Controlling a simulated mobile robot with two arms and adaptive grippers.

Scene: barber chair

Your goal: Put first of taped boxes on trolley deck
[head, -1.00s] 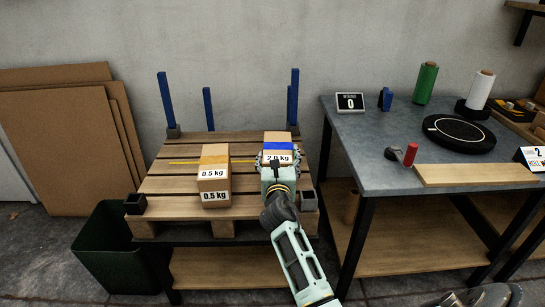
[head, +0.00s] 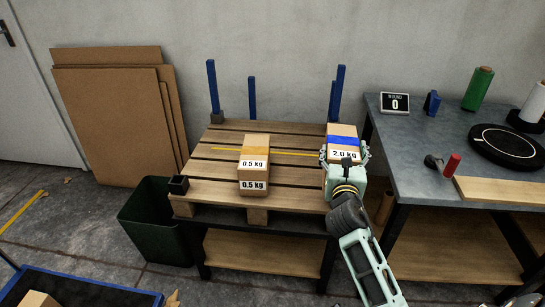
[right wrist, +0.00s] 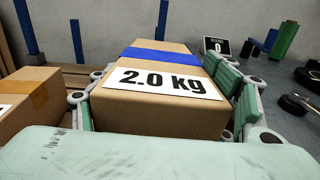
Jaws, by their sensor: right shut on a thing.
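A brown box with blue tape and a 2.0 kg label (head: 343,131) is at the right edge of the wooden pallet (head: 215,171). It also fills the middle of the right wrist view (right wrist: 160,97). My right gripper (head: 344,154) is shut on it, with its fingers along both sides. I cannot tell whether the box touches the slats. Two 0.5 kg labels show on a box or stack with orange tape (head: 254,150) on the pallet. A blue-edged deck (head: 100,285), perhaps the trolley's, is cut off at the lower left. My left gripper is not in view.
Blue posts (head: 212,85) stand at the pallet's back. A grey workbench (head: 430,150) adjoins on the right, with a green roll (head: 477,90) and a black round plate. A dark green bin (head: 150,225) stands left of the pallet. A carton (head: 38,299) shows at the blue-edged deck.

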